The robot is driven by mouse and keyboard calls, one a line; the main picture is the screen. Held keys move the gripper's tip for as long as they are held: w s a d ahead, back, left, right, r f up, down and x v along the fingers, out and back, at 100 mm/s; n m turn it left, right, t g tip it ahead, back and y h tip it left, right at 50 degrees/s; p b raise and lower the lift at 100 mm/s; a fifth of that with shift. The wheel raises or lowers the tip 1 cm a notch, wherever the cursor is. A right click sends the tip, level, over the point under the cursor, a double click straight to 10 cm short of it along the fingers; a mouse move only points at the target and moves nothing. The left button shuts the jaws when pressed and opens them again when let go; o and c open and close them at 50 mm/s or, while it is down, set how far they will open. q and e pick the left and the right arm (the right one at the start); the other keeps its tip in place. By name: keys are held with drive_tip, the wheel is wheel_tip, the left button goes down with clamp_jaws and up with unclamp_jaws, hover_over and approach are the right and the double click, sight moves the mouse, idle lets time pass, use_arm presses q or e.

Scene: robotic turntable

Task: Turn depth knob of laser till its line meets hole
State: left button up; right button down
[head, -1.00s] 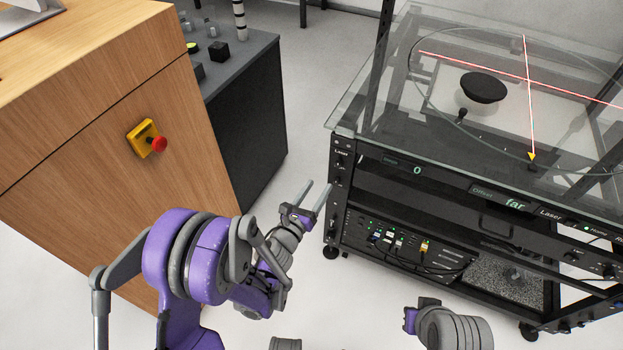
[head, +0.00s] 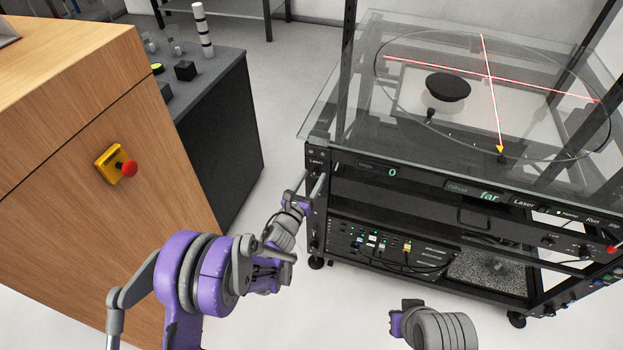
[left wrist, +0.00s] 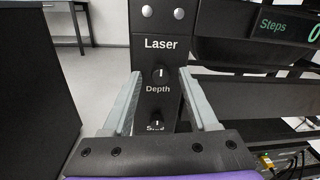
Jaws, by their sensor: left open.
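The laser depth knob (left wrist: 159,72) is a small black knob with a white mark pointing up, on the black Laser panel (left wrist: 163,25). My left gripper (head: 311,185) is open at the left end of the rack front. In the left wrist view its fingers (left wrist: 160,82) stand either side of the knob, with gaps visible. Red laser lines (head: 440,66) cross on the turntable (head: 560,75), right of a black disc (head: 447,86). I cannot make out the hole. The offset display (head: 489,196) reads "far". My right gripper (head: 398,325) shows at bottom centre, its fingers not visible.
A second knob (left wrist: 157,125) sits below the depth knob, its label partly hidden. A glass top (head: 325,115) overhangs the rack. A wooden cabinet (head: 90,200) with a red button (head: 129,168) stands left. Pale floor (head: 285,130) separates cabinet and rack.

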use_arm(q)
clamp_jaws()
idle(0.3)
